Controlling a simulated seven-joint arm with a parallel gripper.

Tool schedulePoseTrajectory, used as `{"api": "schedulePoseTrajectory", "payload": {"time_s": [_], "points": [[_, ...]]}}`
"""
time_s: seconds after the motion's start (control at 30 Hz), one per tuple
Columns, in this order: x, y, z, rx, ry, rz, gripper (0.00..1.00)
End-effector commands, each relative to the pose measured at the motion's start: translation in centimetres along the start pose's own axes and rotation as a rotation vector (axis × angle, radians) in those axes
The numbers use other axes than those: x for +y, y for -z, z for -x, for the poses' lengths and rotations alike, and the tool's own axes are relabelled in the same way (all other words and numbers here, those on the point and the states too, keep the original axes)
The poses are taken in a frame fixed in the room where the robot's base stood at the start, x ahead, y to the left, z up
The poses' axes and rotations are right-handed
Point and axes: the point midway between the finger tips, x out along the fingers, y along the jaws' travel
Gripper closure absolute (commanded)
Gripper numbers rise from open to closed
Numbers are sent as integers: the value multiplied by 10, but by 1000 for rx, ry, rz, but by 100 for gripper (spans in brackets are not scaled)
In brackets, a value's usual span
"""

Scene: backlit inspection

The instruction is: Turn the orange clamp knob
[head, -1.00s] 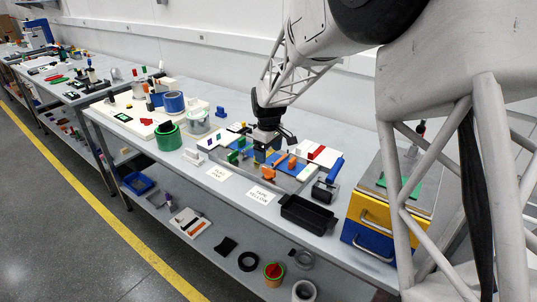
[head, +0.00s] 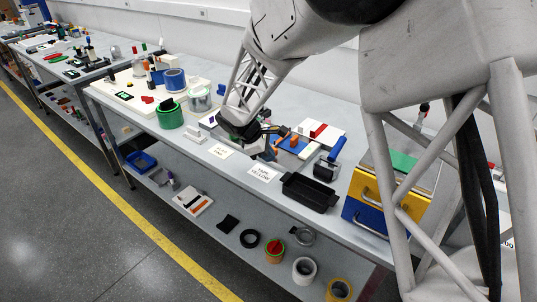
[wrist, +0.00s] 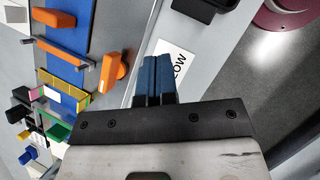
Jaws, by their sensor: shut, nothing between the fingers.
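Orange parts of the fixture also show in the head view (head: 294,142), where I cannot clearly tell the knob from the rest. My gripper (wrist: 157,80) has its blue fingertips together and empty, over the bench edge and a white label card. In the picture it is right of the knob and apart from it. In the head view my gripper (head: 268,154) is low beside the fixture, partly hiding it.
A label card (head: 262,173) lies near the front edge. Green (head: 169,114) and blue (head: 174,79) rolls stand to the left.

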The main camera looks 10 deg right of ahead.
Motion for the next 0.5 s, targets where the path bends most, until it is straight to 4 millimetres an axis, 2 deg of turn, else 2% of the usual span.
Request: {"api": "schedulePoseTrajectory", "payload": {"time_s": [0.2, 0.5], "points": [[-24, 8, -1, -186, -155, 212, 100], [-47, 26, 12, -419, -414, 489, 100]]}}
